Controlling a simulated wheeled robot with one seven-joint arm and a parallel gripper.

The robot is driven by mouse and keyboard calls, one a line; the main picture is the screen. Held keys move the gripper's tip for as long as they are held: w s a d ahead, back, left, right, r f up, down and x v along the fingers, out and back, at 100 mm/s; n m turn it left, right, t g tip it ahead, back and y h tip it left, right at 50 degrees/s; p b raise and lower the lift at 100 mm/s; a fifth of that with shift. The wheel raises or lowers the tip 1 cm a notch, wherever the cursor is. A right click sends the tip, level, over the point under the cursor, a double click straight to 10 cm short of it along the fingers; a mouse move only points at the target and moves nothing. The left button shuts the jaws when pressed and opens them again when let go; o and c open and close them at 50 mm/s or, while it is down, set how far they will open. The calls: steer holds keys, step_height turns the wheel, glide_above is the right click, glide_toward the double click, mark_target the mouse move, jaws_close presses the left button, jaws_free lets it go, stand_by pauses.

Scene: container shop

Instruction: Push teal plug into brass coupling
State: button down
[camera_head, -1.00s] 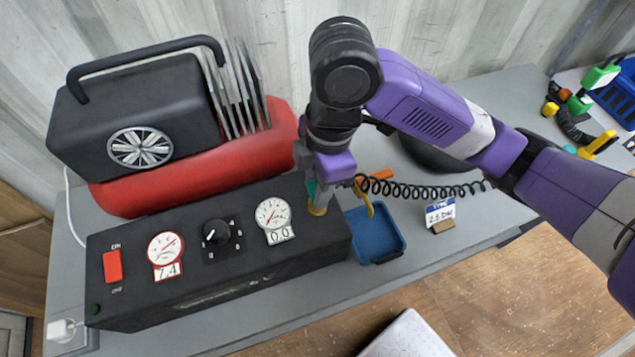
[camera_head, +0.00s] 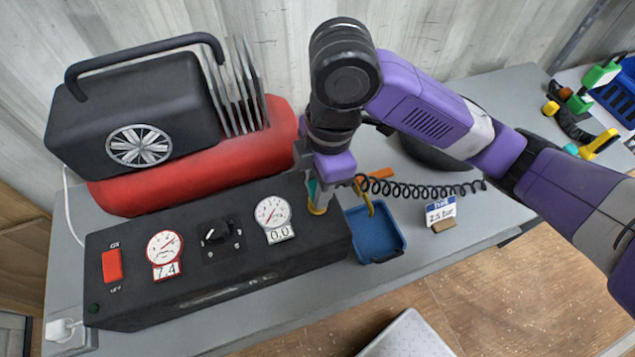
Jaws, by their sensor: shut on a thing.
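My gripper (camera_head: 322,196) points down over the right end of the black panel box (camera_head: 210,275). It is shut on the teal plug (camera_head: 312,190), of which only a small teal patch shows beside the fingers. The brass coupling (camera_head: 318,210) shows as a yellow-gold edge right below the fingers, on top of the box. The gripper hides most of both, so I cannot tell how far the plug is inside the coupling. A black coiled hose (camera_head: 425,190) runs from near the gripper to the right.
A red tank with a black compressor (camera_head: 125,120) stands behind the box. The gauges (camera_head: 272,212) read 7.4 and 0.0. A blue tray (camera_head: 376,240) and a small card (camera_head: 440,212) stand to the right. A red switch (camera_head: 112,265) is at the box's left.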

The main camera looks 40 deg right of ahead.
steer(key=shift+f, duration=0.35)
steer(key=c, duration=1)
jaws_free()
steer(key=shift+o, duration=0.2)
steer(key=shift+s+d+r, duration=0.1)
steer(key=shift+d+r, duration=0.05)
steer(key=shift+r, duration=1.15)
steer(key=shift+d+r, duration=0.15)
steer(key=shift+r, duration=1.2)
steer(key=shift+s+d+r, duration=0.1)
steer(key=shift+d+r, duration=0.05)
steer(key=shift+r, duration=1.15)
